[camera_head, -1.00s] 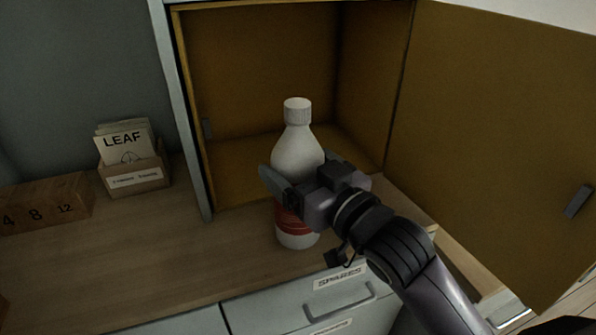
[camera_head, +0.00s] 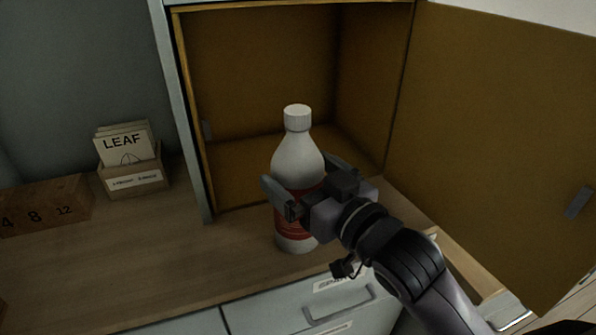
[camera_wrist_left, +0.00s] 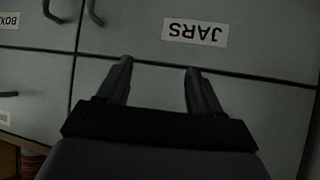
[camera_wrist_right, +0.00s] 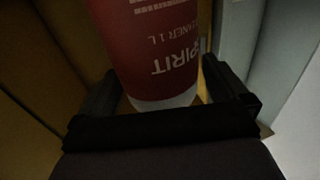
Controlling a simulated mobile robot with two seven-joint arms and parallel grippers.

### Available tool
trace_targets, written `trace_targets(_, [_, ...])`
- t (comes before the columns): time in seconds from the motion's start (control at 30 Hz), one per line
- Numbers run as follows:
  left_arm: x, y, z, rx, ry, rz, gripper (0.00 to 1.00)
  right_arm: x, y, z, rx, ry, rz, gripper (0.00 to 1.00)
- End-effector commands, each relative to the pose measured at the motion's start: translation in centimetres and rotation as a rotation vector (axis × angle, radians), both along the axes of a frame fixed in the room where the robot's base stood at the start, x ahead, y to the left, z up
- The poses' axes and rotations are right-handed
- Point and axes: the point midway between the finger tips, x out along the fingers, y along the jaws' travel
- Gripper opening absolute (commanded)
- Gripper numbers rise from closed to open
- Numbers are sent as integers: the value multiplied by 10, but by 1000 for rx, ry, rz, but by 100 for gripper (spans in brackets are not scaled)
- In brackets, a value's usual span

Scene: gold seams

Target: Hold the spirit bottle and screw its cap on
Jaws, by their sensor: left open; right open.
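The spirit bottle (camera_head: 297,162) is white with a red label and stands upright on the wooden counter, in front of the open cupboard. A white ribbed cap (camera_head: 297,114) sits on its neck; how tightly cannot be told. My right gripper (camera_head: 299,170) is open, its fingers on either side of the bottle's body. In the right wrist view the red label (camera_wrist_right: 150,35) shows between the open fingers (camera_wrist_right: 159,68), upside down. My left gripper (camera_wrist_left: 159,66) shows only in its own wrist view, open and empty before grey drawer fronts.
The cupboard's brown door (camera_head: 500,130) stands open on the right. A card box marked LEAF (camera_head: 133,178) and a wooden number block (camera_head: 45,205) are on the left of the counter. The drawers (camera_head: 345,305) are below.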

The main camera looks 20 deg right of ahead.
Motion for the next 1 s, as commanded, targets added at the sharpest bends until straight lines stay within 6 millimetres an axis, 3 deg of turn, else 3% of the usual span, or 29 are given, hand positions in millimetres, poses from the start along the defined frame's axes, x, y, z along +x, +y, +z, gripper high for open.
trace_targets(0.2, [0,0,-7,0,0,0,65,-38,-12,-2,-1,3,0,100])
trace_targets(0.5, [0,0,21,0,-2,0,65,-53,-18,2,-1,3,-2,100])
trace_targets(1.0, [0,0,24,0,-1,0,65,-58,-19,0,-1,0,-1,100])
